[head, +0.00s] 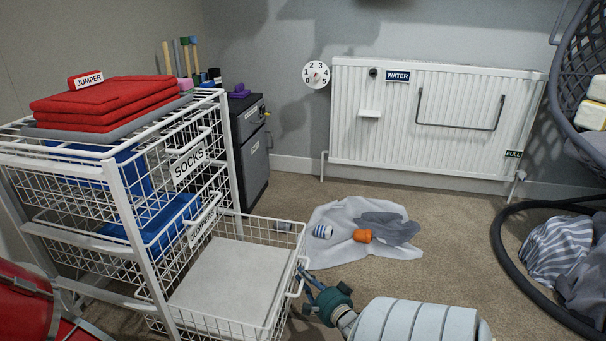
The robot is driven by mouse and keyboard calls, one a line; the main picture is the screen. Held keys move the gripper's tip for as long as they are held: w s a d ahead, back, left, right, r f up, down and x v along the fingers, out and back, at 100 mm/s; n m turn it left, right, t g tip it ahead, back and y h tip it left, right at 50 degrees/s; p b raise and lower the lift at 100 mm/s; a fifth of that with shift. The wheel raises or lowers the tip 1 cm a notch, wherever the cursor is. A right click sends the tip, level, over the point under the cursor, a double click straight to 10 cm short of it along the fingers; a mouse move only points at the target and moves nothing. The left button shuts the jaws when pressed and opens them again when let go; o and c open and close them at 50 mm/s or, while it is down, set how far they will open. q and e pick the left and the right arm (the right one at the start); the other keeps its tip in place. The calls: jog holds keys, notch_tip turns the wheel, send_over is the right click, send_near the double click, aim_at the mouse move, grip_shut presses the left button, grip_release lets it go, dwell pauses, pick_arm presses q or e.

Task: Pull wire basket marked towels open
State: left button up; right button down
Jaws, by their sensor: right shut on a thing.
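A white wire basket (230,277) juts out from the bottom of a white wire drawer rack (128,215). It is well out of the frame, and a flat light-grey base shows inside. No label on its front is legible from here, so I cannot read the word towels. My right gripper (301,275) comes in from the lower right and is shut on the handle at the basket's front right. Its fingers are partly hidden by the wire. My left gripper is not in view.
Upper baskets hold blue cloth; one is marked SOCKS (187,165). Red folded jumpers (105,95) lie on top. A grey cloth (340,250) with an orange item (362,236) and a striped item lies on the carpet. A black tube ring (510,255) lies right.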

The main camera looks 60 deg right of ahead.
jog(key=c, duration=1.9)
grip_release()
jog(key=shift+c, duration=0.2)
jog(key=v, duration=1.2)
jog(key=shift+a, duration=0.1)
